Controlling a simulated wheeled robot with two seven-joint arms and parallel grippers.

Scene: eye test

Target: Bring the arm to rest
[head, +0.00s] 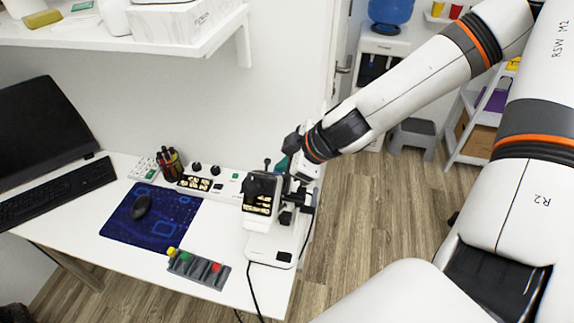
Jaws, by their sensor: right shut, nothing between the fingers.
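My right arm (405,90) reaches in from the upper right, over the floor, to the right end of the white desk. My right gripper (289,212) is at the lower end of the wrist, close against a white and black tabletop instrument (258,215). It is small and partly mixed in with the instrument's dark parts. It is shut and holds nothing. I cannot tell whether it touches the instrument. My left gripper is not in view.
The desk (135,258) also bears a monitor (42,125), a keyboard (58,192), a mouse (142,207) on a blue mat (165,236), a pen cup (171,164) and a grey rack (198,269). A shelf (165,42) overhangs it. The wooden floor (375,215) is open at right.

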